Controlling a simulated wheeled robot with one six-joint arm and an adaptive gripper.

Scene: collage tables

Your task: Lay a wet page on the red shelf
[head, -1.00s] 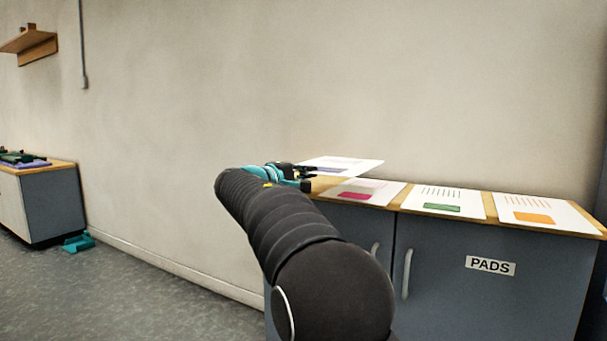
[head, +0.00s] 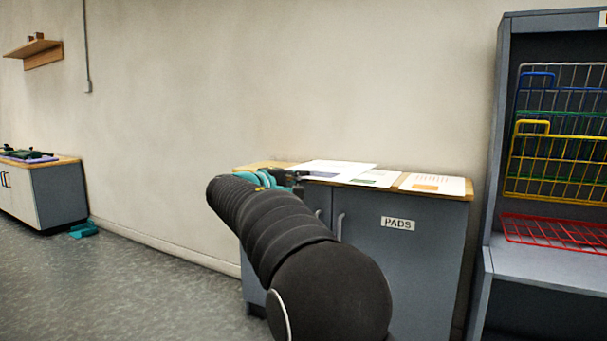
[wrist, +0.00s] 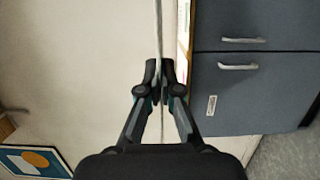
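My gripper (head: 292,181) is shut on a white page (head: 336,168) and holds it flat in the air in front of the pads cabinet. In the wrist view the page (wrist: 159,35) shows edge-on as a thin line between the fingertips of my gripper (wrist: 161,80). The red shelf (head: 555,232) is a red wire rack, lowest in the grey rack unit at the right and folded down level. My gripper is well to its left. The page's printed side is not clear from here.
Pages with green (head: 374,179) and orange (head: 433,184) patches lie on the grey PADS cabinet (head: 410,250). Yellow (head: 560,170) and blue (head: 538,80) wire shelves stand raised above the red one. Open floor (head: 160,290) lies to the left.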

